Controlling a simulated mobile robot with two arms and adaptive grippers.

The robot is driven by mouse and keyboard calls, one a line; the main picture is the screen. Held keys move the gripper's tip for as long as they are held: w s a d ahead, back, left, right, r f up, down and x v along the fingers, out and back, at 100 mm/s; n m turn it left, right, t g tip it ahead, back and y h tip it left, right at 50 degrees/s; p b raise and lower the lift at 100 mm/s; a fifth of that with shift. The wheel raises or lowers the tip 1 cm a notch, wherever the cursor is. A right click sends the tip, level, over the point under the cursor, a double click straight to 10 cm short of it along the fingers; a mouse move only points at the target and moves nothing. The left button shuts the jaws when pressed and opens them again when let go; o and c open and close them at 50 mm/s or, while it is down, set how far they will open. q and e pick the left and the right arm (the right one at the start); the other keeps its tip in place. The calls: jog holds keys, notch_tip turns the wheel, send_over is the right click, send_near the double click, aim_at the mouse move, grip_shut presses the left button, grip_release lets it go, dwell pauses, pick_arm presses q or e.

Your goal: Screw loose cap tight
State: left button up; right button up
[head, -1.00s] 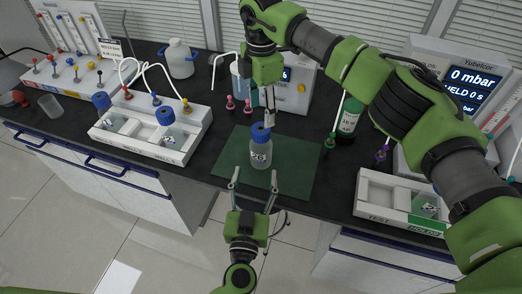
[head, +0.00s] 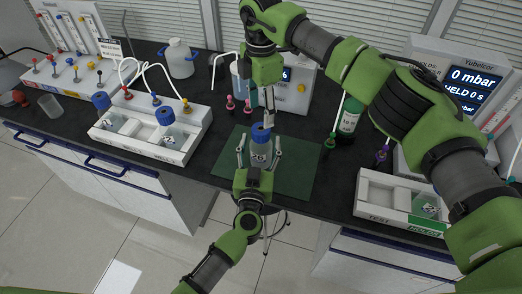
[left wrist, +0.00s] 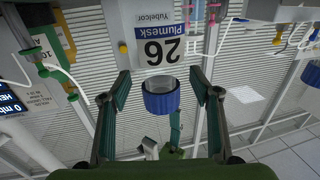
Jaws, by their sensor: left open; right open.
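A clear bottle (head: 259,157) labelled 26 with a blue cap (head: 260,134) stands upright on the green mat (head: 295,172). My left gripper (head: 259,146) is open, its two fingers apart on either side of the bottle. In the left wrist view the picture is upside down; the bottle (left wrist: 152,35) and blue cap (left wrist: 161,100) lie between my open left fingers (left wrist: 155,84). My right gripper (head: 268,103) is open and points down just above the cap. I cannot tell whether it touches the cap.
A white rack (head: 150,152) with blue-capped bottles is left of the mat. A white test tray (head: 378,215) is at the right. The mat's right side is clear.

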pick_arm(q)
jog(key=shift+w+d, duration=0.1)
jog(key=shift+w, duration=0.95)
jog(key=shift+s, duration=0.1)
grip_shut()
